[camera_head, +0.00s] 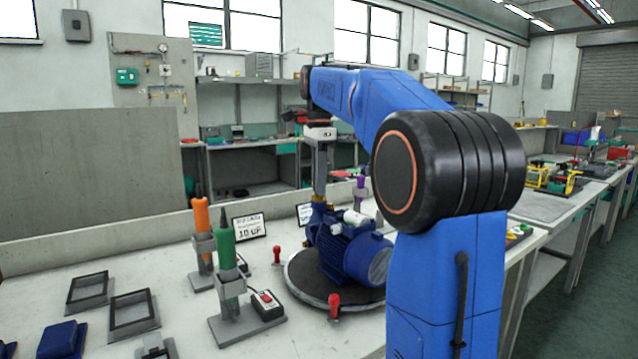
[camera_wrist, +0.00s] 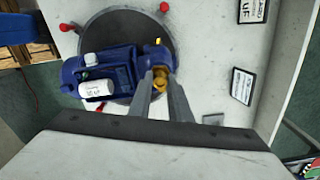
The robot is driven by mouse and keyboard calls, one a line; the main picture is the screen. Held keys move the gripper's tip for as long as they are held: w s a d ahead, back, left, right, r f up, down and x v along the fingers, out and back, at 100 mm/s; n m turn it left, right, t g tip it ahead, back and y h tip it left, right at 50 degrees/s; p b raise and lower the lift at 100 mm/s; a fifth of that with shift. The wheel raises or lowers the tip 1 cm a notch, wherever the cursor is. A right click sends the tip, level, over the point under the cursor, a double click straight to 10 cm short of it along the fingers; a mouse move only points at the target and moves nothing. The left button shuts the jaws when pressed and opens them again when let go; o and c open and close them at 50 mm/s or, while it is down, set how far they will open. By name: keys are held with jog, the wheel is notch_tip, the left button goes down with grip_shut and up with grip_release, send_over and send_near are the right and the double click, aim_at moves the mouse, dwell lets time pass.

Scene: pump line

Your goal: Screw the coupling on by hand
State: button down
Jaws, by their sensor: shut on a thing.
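The blue pump with its motor (camera_head: 355,254) stands on a dark round turntable (camera_head: 312,293) on the bench, and the pump also shows in the wrist view (camera_wrist: 112,68). A brass coupling (camera_wrist: 158,77) sits at the pump's upright port, between my fingertips. A bit of its brass colour shows in the head view (camera_head: 318,199). My gripper (camera_head: 319,192) points straight down over the port, and its grey fingers (camera_wrist: 161,80) are shut on the coupling. The fingers partly hide the coupling, so I cannot tell how far it is threaded.
A green-handled tool (camera_head: 226,240) and an orange-handled tool (camera_head: 202,220) stand upright in holders left of the turntable. A switch box (camera_head: 267,303) sits beside them. Red knobs (camera_head: 334,304) stand at the turntable's edge. Empty frames (camera_head: 131,311) lie at left.

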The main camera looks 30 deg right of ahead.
dwell(0.3)
jog(key=shift+m, duration=1.8)
jog(key=c, duration=1.7)
grip_release()
jog(key=shift+n, duration=1.8)
jog(key=shift+n, duration=1.7)
